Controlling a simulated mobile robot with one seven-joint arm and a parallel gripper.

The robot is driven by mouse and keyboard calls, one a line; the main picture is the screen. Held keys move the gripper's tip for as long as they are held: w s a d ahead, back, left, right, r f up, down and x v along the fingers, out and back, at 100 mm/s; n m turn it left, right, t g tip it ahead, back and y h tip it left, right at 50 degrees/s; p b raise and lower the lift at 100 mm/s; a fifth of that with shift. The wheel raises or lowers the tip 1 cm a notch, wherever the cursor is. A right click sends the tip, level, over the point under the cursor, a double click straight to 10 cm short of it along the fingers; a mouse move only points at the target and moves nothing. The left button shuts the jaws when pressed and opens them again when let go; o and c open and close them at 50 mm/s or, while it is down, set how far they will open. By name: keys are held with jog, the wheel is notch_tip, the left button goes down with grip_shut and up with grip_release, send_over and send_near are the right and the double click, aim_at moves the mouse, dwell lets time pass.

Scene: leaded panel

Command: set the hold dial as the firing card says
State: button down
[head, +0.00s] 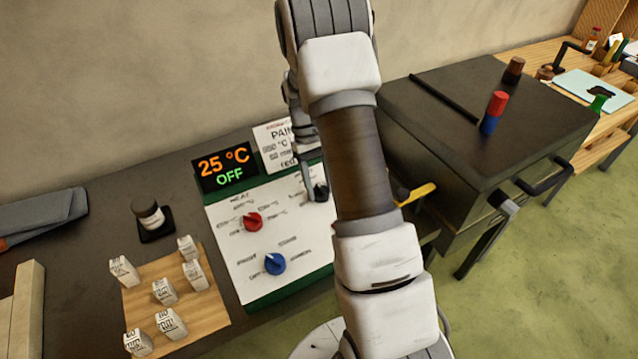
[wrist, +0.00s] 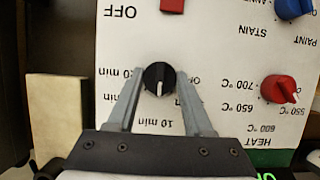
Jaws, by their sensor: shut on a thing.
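The black hold dial (wrist: 158,70) has a white pointer line, which points down in the wrist view toward the "10 min" label. Another "min" label stands to its left, its first figure unclear. My gripper (wrist: 159,82) is shut on the dial, one finger on each side. In the head view the dial (head: 320,194) is partly hidden by my arm. The firing card (head: 272,145) stands behind the panel, partly hidden; "PAIN" and "°C" show, but its hold line is not readable. The white control panel (head: 232,273) also carries the red heat dial (head: 253,221) and the blue dial (head: 275,263).
A display (head: 225,167) reads 25 °C and OFF. Several small labelled blocks lie on a wooden board (head: 208,318) at the left, near a jar (head: 147,213).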

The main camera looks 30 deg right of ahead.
jog(key=m+y, duration=0.1)
jog(key=m, duration=0.3)
jog(key=shift+d+m+y, duration=0.15)
jog(key=shift+m+y, duration=0.15)
jog(key=shift+y, duration=0.1)
jog(key=m+t+y, duration=0.1)
jog(key=m, duration=0.3)
jog(key=shift+d, duration=0.1)
jog(key=shift+c, duration=1.5)
grip_release()
jog(key=shift+s, duration=0.1)
jog(key=v, duration=1.7)
jog(key=shift+s+d+r+p, duration=0.15)
jog(key=shift+d+r+p, duration=0.1)
jog(key=shift+d+p, duration=0.15)
